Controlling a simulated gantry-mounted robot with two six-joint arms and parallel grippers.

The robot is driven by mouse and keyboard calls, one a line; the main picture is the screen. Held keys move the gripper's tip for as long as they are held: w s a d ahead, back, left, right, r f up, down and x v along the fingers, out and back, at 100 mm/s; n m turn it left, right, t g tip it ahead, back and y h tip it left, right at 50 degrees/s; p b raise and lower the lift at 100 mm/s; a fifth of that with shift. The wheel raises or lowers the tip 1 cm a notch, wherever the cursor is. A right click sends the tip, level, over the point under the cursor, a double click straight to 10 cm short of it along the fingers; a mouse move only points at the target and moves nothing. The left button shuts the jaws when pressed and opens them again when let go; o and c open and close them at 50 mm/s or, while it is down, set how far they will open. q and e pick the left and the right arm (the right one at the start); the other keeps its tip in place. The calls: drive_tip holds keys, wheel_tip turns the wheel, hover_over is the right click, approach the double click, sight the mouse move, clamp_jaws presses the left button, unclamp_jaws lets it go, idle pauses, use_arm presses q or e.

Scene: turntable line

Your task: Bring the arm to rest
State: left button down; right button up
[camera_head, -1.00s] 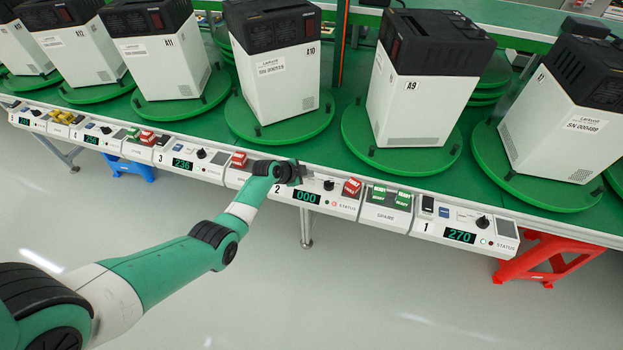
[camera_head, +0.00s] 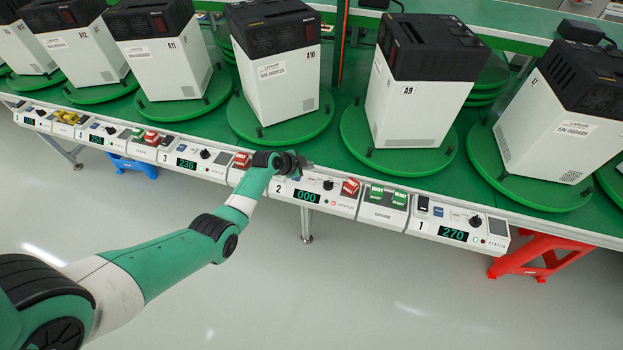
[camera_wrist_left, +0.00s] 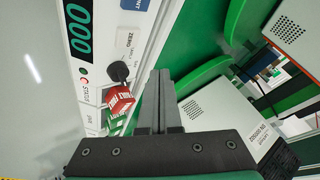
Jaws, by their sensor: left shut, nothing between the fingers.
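My left arm reaches in from the lower left in the head view. Its gripper (camera_head: 304,164) is over the left part of station panel 2 (camera_head: 345,203), near the front edge of the green line. In the left wrist view the gripper (camera_wrist_left: 160,76) has its fingers together with nothing between them. The panel's "000" display (camera_wrist_left: 79,30), black knob (camera_wrist_left: 118,71) and a red tag block (camera_wrist_left: 119,103) show to the left of the fingers. I cannot tell whether the fingers touch anything. My right gripper is not in view.
White and black units such as A10 (camera_head: 290,85) and A9 (camera_head: 408,105) stand on green turntables (camera_head: 345,140) behind the panels. Green tags (camera_head: 387,198) lie on the spare panel. A red stand (camera_head: 540,256) is below at right. The floor in front is clear.

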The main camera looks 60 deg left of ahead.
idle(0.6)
use_arm(q)
drive_tip(key=w+d+r+m+t+h, duration=0.2)
drive_tip(key=w+d+r+m+t, duration=0.15)
drive_tip(key=w+d+r, duration=1)
drive_tip(key=d+r+m+t+h, duration=0.1)
drive_tip(key=d+r+t, duration=0.2)
drive_tip(key=d+r, duration=0.5)
drive_tip(key=d+r+t+h, duration=0.15)
drive_tip(key=d+r, duration=0.35)
drive_tip(key=r, duration=0.7)
drive_tip(key=d+r+m+t, duration=0.1)
drive_tip(key=d+r+t, duration=0.2)
drive_tip(key=d+r, duration=0.5)
drive_tip(key=s+d+r+n+t+h, duration=0.1)
drive_tip(key=s+d+r+t, duration=0.1)
drive_tip(key=s+r, duration=0.5)
drive_tip(key=s+d+r+n+t+h, duration=0.1)
drive_tip(key=s+d+r+t, duration=0.2)
drive_tip(key=r, duration=0.7)
drive_tip(key=s+a+r+n+t+y, duration=0.1)
drive_tip(key=s+r+n+t, duration=0.15)
drive_tip(key=s+n, duration=0.2)
drive_tip(key=s+a+r+n+t+y, duration=0.1)
drive_tip(key=s+a+r+n, duration=0.15)
drive_tip(key=s, duration=0.35)
wheel_tip(320, 180, up, 36)
drive_tip(key=d+p, duration=0.1)
drive_tip(key=p, duration=3.4)
drive_tip(key=shift+g+h, duration=0.35)
